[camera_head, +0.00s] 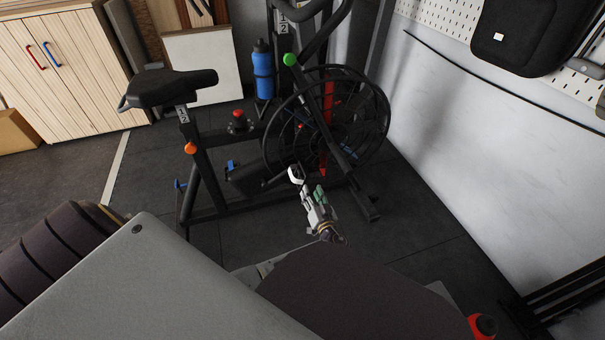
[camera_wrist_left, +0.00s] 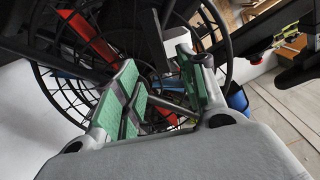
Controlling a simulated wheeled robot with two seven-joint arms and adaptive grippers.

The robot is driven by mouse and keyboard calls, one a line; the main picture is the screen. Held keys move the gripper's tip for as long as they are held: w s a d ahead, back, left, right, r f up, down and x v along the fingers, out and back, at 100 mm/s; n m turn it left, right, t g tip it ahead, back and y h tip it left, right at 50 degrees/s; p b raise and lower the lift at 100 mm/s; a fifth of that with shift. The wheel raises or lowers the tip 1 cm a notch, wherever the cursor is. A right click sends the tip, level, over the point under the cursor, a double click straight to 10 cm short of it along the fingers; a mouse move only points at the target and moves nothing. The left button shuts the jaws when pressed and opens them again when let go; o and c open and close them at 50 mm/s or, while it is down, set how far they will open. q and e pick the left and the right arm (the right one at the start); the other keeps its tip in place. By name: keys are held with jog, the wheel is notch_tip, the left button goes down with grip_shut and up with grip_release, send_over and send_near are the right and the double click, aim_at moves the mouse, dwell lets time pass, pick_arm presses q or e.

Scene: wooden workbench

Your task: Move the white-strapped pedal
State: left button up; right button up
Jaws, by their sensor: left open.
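The exercise bike (camera_head: 205,180) stands on the dark floor. A small white loop (camera_head: 297,173), which looks like the pedal's white strap, shows low beside the fan wheel; the pedal body is dark and hard to make out. My left gripper (camera_head: 309,193) is just below and right of this loop in the head view, fingers towards it. In the left wrist view its green-padded fingers (camera_wrist_left: 157,65) are apart, with a pale piece (camera_wrist_left: 178,44) by the right fingertip. I cannot tell if they touch it. My right gripper is not in view.
The caged fan wheel (camera_head: 380,125) and the bike frame crowd the space around my left gripper. A blue bottle (camera_head: 263,75) is behind. A white wall (camera_head: 480,150) stands at right. Open floor (camera_head: 425,235) lies between bike and wall.

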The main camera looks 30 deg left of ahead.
aim_at(303, 172)
pick_arm(q)
jog(key=b+x, duration=0.2)
jog(key=x, duration=0.8)
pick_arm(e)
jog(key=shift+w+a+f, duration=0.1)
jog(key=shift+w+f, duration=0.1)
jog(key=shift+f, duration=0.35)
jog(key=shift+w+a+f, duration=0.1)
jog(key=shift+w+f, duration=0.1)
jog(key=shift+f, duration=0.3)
pick_arm(q)
jog(key=shift+b+x, duration=0.45)
jog(key=shift+x, duration=0.4)
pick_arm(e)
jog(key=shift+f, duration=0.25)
pick_arm(q)
jog(key=shift+a, duration=0.15)
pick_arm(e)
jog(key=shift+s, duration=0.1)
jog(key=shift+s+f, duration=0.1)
pick_arm(q)
jog(key=c, duration=0.9)
grip_shut()
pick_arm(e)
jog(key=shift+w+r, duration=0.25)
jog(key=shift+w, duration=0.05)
pick_arm(q)
jog(key=shift+m, duration=0.3)
